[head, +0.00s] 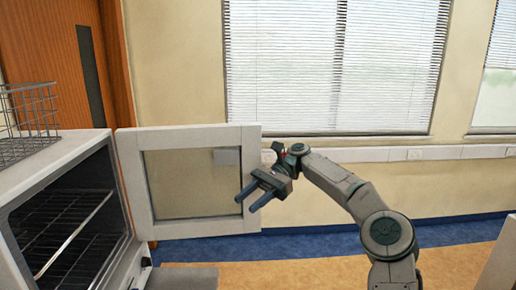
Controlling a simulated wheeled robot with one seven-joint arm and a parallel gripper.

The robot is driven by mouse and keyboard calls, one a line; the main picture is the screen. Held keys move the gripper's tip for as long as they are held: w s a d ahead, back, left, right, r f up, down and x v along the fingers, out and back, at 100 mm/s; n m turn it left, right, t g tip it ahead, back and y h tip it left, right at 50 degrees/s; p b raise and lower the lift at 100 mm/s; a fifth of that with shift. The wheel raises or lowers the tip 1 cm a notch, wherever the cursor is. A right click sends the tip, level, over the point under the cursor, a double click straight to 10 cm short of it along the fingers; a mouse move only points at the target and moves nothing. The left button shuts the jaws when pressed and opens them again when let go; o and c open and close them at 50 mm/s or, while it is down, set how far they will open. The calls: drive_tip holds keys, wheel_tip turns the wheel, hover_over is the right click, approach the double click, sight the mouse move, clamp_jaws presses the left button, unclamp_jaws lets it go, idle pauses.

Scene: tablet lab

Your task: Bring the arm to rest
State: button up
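My gripper (254,200) shows in the head view near the middle, at the end of my raised and bent arm. Its two dark fingers point down and to the left and stand apart, with nothing visible between them. In the picture it overlaps the right edge of an open cabinet door (220,235). I cannot tell whether it touches the door.
The white oven-like cabinet (57,167) stands at the left with wire shelves (62,240) inside. A wire basket (28,125) sits on top. A grey surface (183,279) lies below the door. A pale edge (500,262) shows at lower right. Floor (300,247) is clear behind my arm.

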drive_tip(key=s+a+f+n+t+h+b, duration=0.25)
drive_tip(key=s+a+f+t+h, duration=0.35)
drive_tip(key=s, duration=0.4)
drive_tip(key=s+d+f+n+t+h+b, duration=0.1)
drive_tip(key=s+d+f+n+t+h, duration=0.1)
drive_tip(key=s+d, duration=0.7)
drive_tip(key=s+d+f+n+t+h+b, duration=0.2)
drive_tip(key=s+d+f+n+t, duration=0.2)
drive_tip(key=s+d, duration=0.5)
drive_tip(key=d+f+t, duration=0.2)
drive_tip(key=d, duration=0.2)
drive_tip(key=shift+s+d+f+h, duration=0.3)
drive_tip(key=shift+s+d, duration=0.1)
